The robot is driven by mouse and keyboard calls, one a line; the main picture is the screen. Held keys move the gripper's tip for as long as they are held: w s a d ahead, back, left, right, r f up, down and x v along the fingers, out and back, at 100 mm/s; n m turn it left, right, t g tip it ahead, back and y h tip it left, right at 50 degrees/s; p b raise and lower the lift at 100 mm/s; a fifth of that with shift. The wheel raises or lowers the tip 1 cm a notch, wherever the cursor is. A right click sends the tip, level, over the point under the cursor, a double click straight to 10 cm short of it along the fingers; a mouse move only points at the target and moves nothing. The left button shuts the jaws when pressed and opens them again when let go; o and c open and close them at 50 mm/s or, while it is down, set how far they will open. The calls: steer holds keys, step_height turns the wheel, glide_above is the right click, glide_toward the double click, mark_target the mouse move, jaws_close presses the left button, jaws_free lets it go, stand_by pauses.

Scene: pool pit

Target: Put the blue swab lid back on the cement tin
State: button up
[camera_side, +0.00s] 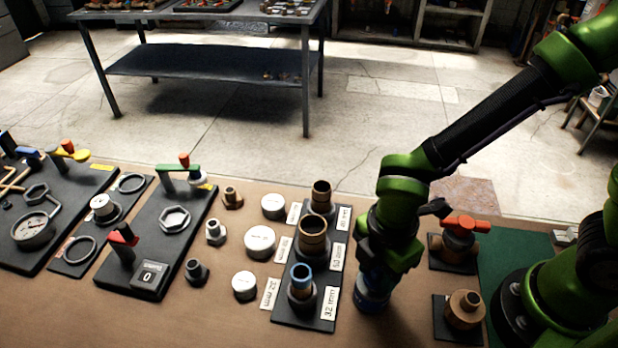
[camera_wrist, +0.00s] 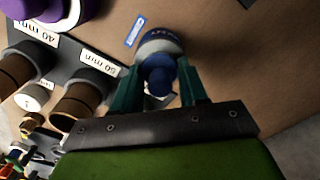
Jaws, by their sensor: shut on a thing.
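The blue swab lid (camera_wrist: 158,78) is between the two fingers of my gripper (camera_wrist: 158,92) in the wrist view, and the fingers are shut on it. The cement tin (camera_wrist: 157,42), pale with blue lettering, shows just beyond the lid in line with it. In the side view my gripper (camera_side: 377,268) points down over the blue cement tin (camera_side: 371,297), right of the fitting board. My wrist hides the lid there. I cannot tell whether the lid is seated on the tin or just above it.
A dark board (camera_side: 318,318) with several upright pipe stubs and size labels stands close on the left. A red-handled valve (camera_side: 460,228) and a brown fitting (camera_side: 464,308) are on the right. A purple container (camera_wrist: 60,12) shows in the wrist view.

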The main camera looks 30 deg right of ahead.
steer(key=shift+f, duration=0.15)
steer(key=o, duration=1.3)
steer(key=shift+r, duration=4.05)
